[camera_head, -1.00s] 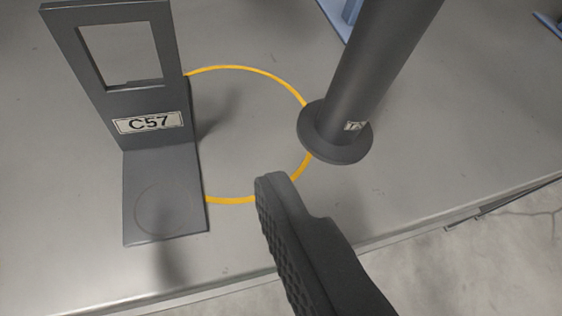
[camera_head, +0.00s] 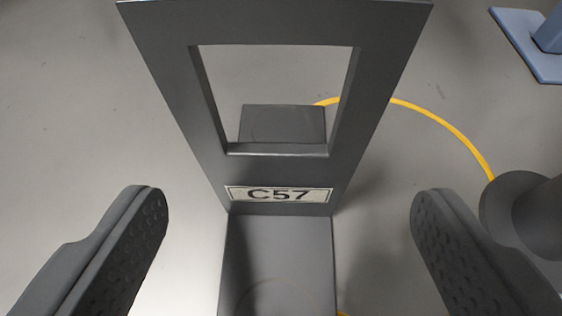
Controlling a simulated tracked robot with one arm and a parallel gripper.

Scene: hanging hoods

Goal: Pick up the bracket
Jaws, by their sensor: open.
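The bracket (camera_head: 280,175) is a dark grey upright plate with a rectangular window and a label reading C57. Its flat foot (camera_head: 278,250) extends toward me along the table, and another flat part shows through the window behind it. My gripper (camera_head: 290,205) is open, with one dark textured finger on each side of the bracket. Gaps show between both fingers and the bracket in the picture. The bracket stands upright, and its top edge is near the top of the view.
A dark grey round post with a flanged end (camera_head: 530,215) stands close to my right finger. A yellow ring (camera_head: 440,121) is marked on the grey table (camera_head: 90,110). A blue base (camera_head: 528,50) sits at the upper right. The left side of the table is clear.

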